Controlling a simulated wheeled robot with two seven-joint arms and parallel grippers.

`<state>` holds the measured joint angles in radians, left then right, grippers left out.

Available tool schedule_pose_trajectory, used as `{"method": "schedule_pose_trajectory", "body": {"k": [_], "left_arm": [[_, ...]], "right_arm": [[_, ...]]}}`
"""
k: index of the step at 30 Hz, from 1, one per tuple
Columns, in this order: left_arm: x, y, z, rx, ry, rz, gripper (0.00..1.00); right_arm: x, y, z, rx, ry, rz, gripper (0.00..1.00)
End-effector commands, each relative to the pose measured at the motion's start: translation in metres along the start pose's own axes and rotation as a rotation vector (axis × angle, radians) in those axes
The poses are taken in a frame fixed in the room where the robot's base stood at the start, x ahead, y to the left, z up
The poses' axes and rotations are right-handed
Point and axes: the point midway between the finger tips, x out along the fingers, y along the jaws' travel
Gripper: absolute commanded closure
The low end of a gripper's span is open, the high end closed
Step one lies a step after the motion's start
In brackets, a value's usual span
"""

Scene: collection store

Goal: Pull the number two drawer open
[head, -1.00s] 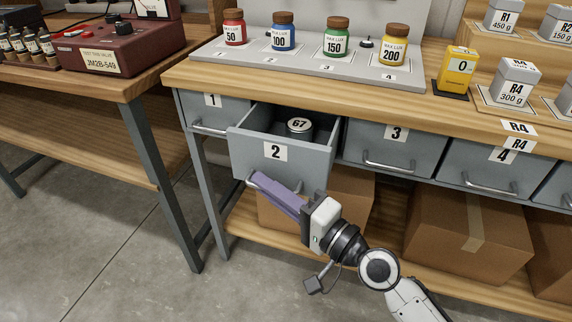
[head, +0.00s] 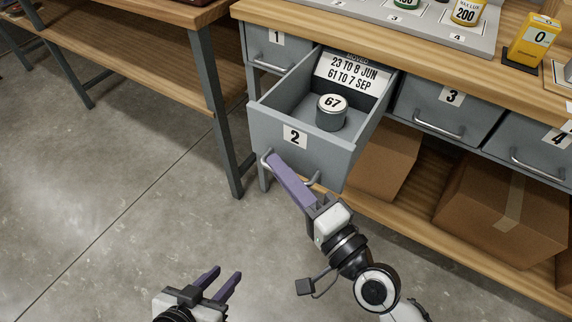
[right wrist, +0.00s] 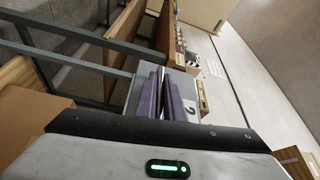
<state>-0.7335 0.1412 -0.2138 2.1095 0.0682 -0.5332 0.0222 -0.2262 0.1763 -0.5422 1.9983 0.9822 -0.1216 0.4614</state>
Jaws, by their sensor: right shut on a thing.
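The number two drawer (head: 265,130) is grey and stands pulled well out of the bench, its front marked 2. Its bar handle (head: 314,181) runs across the lower front. My right gripper (head: 276,165) is shut on this handle, and its purple fingers hide part of the bar. Inside the drawer stand a round tin (head: 331,116) marked 67 and, at the back, a printed card (head: 353,74). My left gripper (head: 227,279) is open and empty, low over the floor.
Closed drawers 1 (head: 272,50), 3 (head: 443,108) and 4 (head: 540,150) flank it. Cardboard boxes (head: 490,205) stand on the lower shelf. Another wooden table (head: 150,70) is at the left. The floor before the drawer is clear.

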Motion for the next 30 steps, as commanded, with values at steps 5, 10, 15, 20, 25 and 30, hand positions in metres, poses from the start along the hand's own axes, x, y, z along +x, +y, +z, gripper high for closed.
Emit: {"method": "schedule_pose_trajectory", "body": {"k": [5, 10, 15, 20, 25, 30], "left_arm": [[0.001, 0.000, -0.001, 0.001, 0.003, 0.000, 0.69], [0.000, 0.000, -0.002, 0.001, 0.005, 0.000, 0.69], [0.000, 0.000, -0.004, 0.001, 0.007, 0.000, 0.69], [0.000, 0.000, -0.004, 0.001, 0.009, 0.000, 0.69], [0.002, -0.001, -0.003, 0.000, 0.012, 0.001, 0.69], [0.004, -0.001, -0.004, -0.004, 0.021, 0.002, 0.69]], "right_arm": [[0.000, 0.001, -0.002, -0.001, 0.005, 0.001, 1.00], [0.000, 0.001, -0.001, 0.000, 0.003, 0.001, 0.73], [0.000, 0.001, -0.001, 0.000, 0.002, 0.000, 0.73], [-0.006, 0.002, -0.001, -0.001, 0.001, 0.002, 0.73], [-0.034, 0.003, 0.001, -0.002, -0.003, 0.004, 0.73], [-0.068, 0.004, 0.000, -0.002, -0.002, 0.005, 0.73]]}}
